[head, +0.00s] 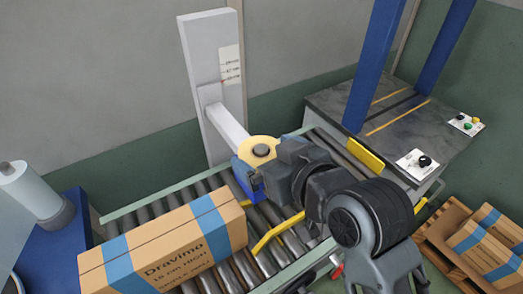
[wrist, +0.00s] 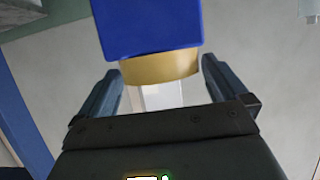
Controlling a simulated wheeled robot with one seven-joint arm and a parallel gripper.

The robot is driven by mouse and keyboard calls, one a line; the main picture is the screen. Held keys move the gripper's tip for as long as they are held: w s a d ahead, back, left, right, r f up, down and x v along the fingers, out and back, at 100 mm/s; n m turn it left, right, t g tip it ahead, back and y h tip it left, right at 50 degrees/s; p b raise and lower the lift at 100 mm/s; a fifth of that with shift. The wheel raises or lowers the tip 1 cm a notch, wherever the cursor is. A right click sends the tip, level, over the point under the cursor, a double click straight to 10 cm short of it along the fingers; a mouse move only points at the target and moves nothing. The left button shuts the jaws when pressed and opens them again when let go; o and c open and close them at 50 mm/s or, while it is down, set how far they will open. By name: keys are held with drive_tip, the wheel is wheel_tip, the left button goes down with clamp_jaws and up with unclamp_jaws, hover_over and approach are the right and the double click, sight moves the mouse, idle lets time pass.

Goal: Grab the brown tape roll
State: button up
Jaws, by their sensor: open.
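The brown tape roll (head: 256,144) is a tan disc with a grey hub, held at the end of a pale arm on the white post, above the conveyor. In the wrist view the tan roll (wrist: 162,69) shows as a band below a blue block (wrist: 150,25), which hides part of it. My gripper (head: 270,167) is close to the roll from the right in the head view. In the wrist view its two fingers (wrist: 160,66) are apart, one on each side of the roll's edge. Gaps show beside it, and I cannot tell whether either finger touches it.
A Dravimo carton (head: 175,250) with blue stripes lies on the roller conveyor (head: 215,272), left of my gripper. The white post (head: 212,90) stands behind the roll. Yellow guide bars (head: 278,232) are below my gripper. A grey machine with blue uprights (head: 375,65) stands at the right.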

drive_tip(key=shift+w+a+f, duration=0.1)
drive_tip(key=shift+w+a, duration=0.1)
drive_tip(key=shift+w, duration=0.05)
drive_tip(key=shift+c, duration=0.3)
drive_tip(key=c, duration=0.7)
drive_tip(key=shift+c, duration=0.4)
